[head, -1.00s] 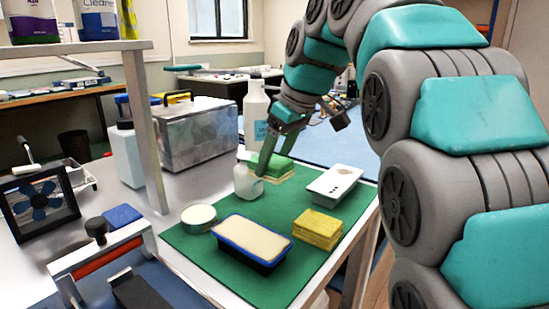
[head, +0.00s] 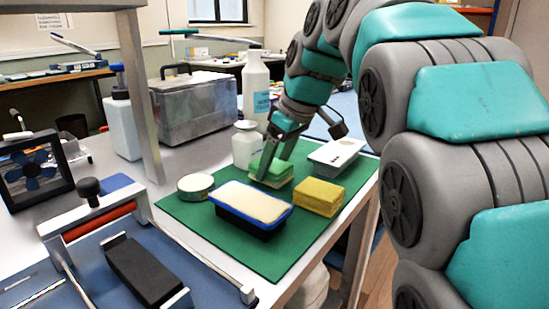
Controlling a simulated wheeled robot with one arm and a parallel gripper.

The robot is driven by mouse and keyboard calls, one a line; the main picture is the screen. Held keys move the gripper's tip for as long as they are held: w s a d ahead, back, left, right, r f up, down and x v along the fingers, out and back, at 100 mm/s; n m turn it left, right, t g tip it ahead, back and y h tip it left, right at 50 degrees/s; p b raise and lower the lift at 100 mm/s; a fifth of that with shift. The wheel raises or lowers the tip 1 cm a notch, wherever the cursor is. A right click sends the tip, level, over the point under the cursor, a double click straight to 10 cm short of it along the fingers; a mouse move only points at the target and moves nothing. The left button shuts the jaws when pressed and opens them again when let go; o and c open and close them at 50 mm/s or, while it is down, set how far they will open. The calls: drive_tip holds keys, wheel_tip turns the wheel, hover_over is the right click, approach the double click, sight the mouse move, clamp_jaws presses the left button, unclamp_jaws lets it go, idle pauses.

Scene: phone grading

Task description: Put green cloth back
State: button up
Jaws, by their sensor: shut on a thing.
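The green cloth (head: 281,171), a small block-like stack with a paler lower edge, is at the middle of the green mat (head: 182,208), between the small white bottle and the yellow cloths. My gripper (head: 265,170) reaches down from above and is shut on it. The fingers cover part of the cloth's left side. I cannot tell whether its underside touches the mat.
On the mat are a blue-rimmed tub (head: 250,204), a yellow cloth stack (head: 319,197), a round tin (head: 195,186), a white box (head: 335,155) and the small white bottle (head: 245,146). A tall bottle (head: 255,92) and metal case (head: 196,106) stand behind.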

drive_tip(key=shift+f, duration=0.2)
drive_tip(key=o, duration=1.3)
drive_tip(key=shift+r, duration=0.1)
